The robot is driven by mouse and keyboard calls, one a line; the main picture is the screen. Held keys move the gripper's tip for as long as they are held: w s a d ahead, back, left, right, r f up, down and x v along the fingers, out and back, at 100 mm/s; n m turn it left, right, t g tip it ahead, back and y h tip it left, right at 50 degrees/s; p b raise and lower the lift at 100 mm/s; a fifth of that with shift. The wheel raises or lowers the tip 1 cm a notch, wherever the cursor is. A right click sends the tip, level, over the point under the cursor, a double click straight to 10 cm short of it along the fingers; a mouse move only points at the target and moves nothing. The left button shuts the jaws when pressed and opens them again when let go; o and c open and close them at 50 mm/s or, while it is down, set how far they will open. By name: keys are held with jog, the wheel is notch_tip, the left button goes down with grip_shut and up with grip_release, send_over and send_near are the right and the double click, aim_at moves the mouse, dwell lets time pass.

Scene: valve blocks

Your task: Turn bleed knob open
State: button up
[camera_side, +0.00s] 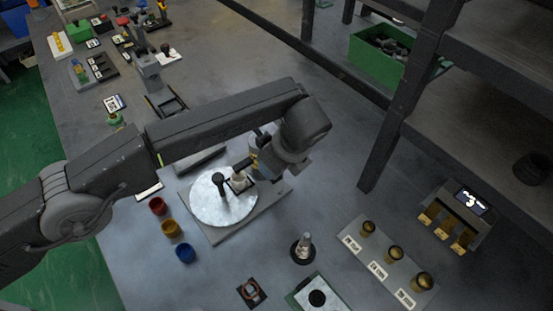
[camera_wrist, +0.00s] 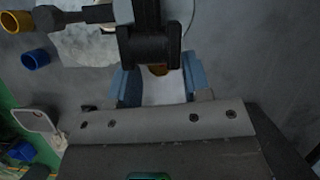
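My gripper (camera_side: 272,172) is low over the back right of a round pale plate (camera_side: 208,207) on a grey base. In the wrist view its two blue-grey fingers (camera_wrist: 160,84) stand wide apart. A pale body with an orange-yellow top (camera_wrist: 158,70) shows between them; I cannot tell whether they touch it. A black bracket (camera_wrist: 150,45) hides part of it. In the side view a grey and yellow upright part (camera_side: 255,152) stands beside my gripper. A black-topped post (camera_side: 220,182) stands on the plate. I cannot tell for sure which part is the bleed knob.
Red, yellow and blue cups (camera_side: 171,228) stand left of the plate. A small upright fitting (camera_side: 302,248) is in front. Right of it are a labelled panel with three brass knobs (camera_side: 377,254) and a display unit (camera_side: 470,203). A shelf frame (camera_side: 400,120) stands behind.

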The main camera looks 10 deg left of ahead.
jog(key=shift+o, duration=0.2)
notch_tip(320, 180, up, 4)
jog(key=shift+r, duration=0.15)
jog(key=w+a+r, duration=0.3)
jog(key=a+r, duration=0.3)
jog(key=a, duration=0.5)
jog(key=shift+a+r, duration=0.15)
jog(key=shift+r, duration=0.2)
jog(key=shift+w+r, duration=0.1)
